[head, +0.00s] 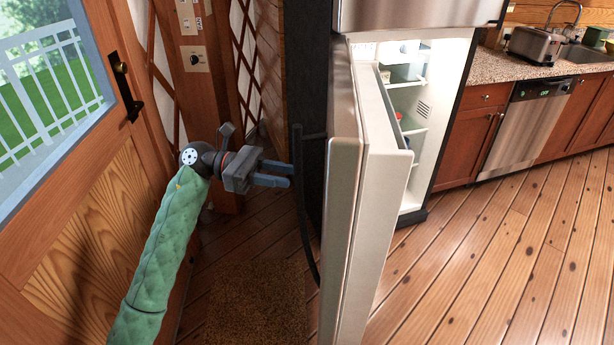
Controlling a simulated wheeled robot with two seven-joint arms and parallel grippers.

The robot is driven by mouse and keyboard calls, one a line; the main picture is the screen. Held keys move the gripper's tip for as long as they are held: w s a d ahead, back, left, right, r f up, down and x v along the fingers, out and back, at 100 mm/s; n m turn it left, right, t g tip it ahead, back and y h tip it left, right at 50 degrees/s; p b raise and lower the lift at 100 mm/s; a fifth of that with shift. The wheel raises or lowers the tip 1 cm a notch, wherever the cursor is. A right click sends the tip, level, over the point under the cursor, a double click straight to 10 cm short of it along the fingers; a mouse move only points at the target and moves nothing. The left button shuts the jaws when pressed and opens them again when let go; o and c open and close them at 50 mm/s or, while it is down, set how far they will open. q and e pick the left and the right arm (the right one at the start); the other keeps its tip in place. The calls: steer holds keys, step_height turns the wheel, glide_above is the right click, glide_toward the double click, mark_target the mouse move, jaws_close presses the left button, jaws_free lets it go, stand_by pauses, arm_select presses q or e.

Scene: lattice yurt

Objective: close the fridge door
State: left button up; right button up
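The fridge door (342,215) stands wide open, its edge towards me and its inner side with shelf bins facing right. Its dark, long bar handle (303,215) is on the door's left, outer side. The lit fridge interior (412,115) shows white shelves behind the door. My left gripper (287,175) is left of the door, at the height of the handle's upper part. Its two blue-grey fingers point right and look apart, with nothing seen between them. Whether the fingertips touch the handle is not clear. My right gripper is not in view.
A wooden door (110,200) with a window and dark handle stands close on the left. A brown mat (255,305) lies on the plank floor below my arm. Counter cabinets and a dishwasher (525,125) are at the right, with clear floor before them.

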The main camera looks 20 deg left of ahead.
arm_select(q)
steer(key=d+p, duration=0.2)
steer(key=d, duration=0.4)
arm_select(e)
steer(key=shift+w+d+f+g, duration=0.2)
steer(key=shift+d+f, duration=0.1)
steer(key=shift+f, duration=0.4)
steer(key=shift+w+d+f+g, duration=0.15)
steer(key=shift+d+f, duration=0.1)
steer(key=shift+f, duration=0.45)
arm_select(q)
jaws_close()
